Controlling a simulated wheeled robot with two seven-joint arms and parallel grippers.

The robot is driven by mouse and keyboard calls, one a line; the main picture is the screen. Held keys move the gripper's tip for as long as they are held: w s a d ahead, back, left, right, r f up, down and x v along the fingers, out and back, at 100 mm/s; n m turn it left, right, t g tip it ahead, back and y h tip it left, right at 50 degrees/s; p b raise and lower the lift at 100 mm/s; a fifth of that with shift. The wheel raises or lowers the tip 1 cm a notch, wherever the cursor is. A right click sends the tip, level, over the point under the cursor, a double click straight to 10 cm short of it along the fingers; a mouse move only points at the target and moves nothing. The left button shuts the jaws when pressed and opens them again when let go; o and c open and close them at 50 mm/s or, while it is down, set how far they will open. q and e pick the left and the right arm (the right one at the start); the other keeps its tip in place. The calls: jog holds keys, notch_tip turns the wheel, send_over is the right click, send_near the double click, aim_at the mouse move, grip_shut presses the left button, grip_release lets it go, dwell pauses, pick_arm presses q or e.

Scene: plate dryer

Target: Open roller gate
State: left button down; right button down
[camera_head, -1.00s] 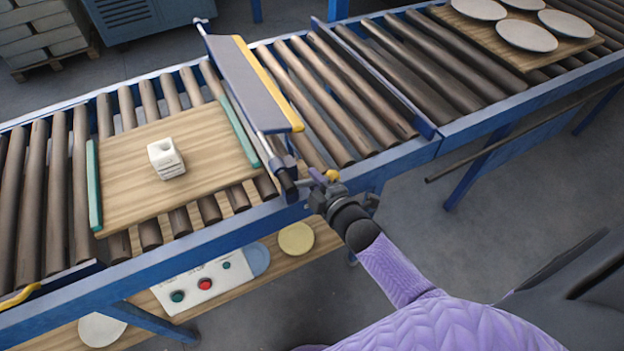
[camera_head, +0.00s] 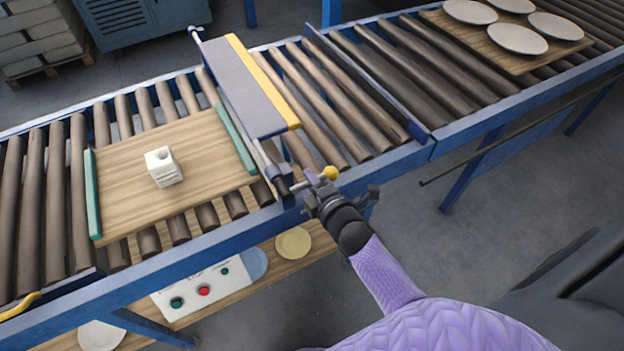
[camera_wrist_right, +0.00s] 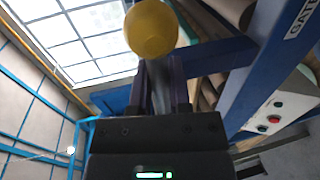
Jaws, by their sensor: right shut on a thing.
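The roller gate (camera_head: 243,88) is a grey panel with a yellow edge, lying tilted across the roller conveyor. Its lever ends in a yellow ball knob (camera_head: 330,172) at the conveyor's near edge; the knob also shows in the right wrist view (camera_wrist_right: 151,28). My right gripper (camera_head: 309,191) is at the lever, shut on it just below the knob. In the wrist view the two fingers stand on either side of the thin rod. My left gripper is not in view.
A wooden board (camera_head: 130,209) with green end strips carries a white block (camera_head: 163,167) left of the gate. Plates (camera_head: 517,39) sit on another board at the far right. A control box (camera_head: 203,286) stands on the shelf below. Rollers right of the gate are bare.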

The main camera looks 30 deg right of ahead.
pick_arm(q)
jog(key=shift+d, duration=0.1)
pick_arm(e)
jog(key=c, duration=0.6)
grip_release()
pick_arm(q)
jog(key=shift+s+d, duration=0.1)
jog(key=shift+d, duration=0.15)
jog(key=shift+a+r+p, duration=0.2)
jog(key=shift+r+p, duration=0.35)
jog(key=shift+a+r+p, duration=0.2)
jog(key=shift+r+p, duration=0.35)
pick_arm(e)
jog(key=s, duration=0.3)
jog(key=s+r, duration=0.1)
jog(key=s, duration=0.2)
jog(key=s+r, duration=0.1)
jog(key=s, duration=0.2)
jog(key=shift+s+d, duration=0.1)
jog(key=shift+s, duration=0.25)
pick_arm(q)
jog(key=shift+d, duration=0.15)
